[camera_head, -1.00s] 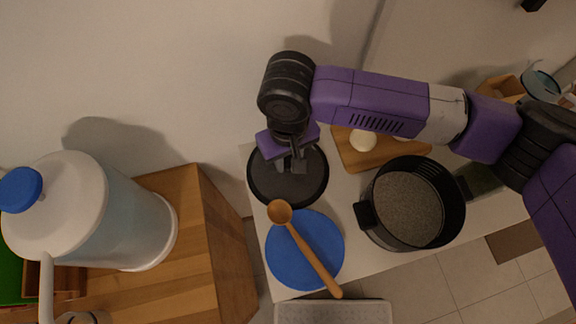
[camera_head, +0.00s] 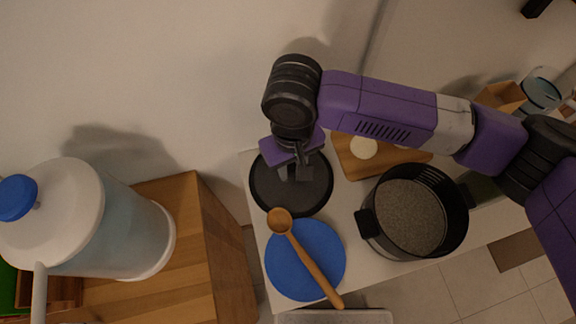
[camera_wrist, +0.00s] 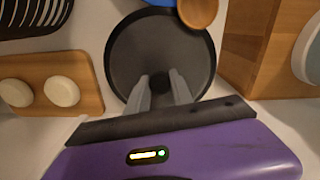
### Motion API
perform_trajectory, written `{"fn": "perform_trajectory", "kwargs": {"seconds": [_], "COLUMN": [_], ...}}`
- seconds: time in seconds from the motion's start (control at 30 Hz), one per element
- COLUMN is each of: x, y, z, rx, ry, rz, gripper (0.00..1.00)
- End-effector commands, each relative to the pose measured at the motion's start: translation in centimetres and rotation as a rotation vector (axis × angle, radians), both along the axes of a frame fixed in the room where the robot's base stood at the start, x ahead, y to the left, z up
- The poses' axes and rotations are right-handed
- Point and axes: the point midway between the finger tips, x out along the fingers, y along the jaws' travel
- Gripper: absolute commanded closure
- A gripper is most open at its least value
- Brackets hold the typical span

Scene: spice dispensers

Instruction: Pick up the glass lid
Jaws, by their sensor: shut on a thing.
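The glass lid (camera_head: 313,197) is a dark round disc with a black rim, at the back left of the white counter. In the wrist view the lid (camera_wrist: 125,55) fills the upper middle, with a dark round knob at its centre. My gripper (camera_head: 296,176) is over the lid's middle. In the wrist view my gripper's fingers (camera_wrist: 166,90) are on both sides of the knob and shut on it. I cannot tell whether the lid is clear of the counter.
A blue disc (camera_head: 290,262) with a wooden spoon (camera_head: 318,268) across it lies just in front of the lid. A black pot (camera_head: 462,222) and a cutting board (camera_head: 352,166) with pale round pieces stand right. A wooden cabinet (camera_head: 205,240) bearing a large dispenser (camera_head: 130,235) stands left.

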Motion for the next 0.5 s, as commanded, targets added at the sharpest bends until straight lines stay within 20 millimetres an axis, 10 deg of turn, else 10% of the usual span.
{"fn": "perform_trajectory", "kwargs": {"seconds": [0.5], "x": [-0.9], "y": [-7.2], "z": [1.3], "rx": [0.005], "ry": [-0.008], "rz": [0.000], "gripper": [1.00]}}
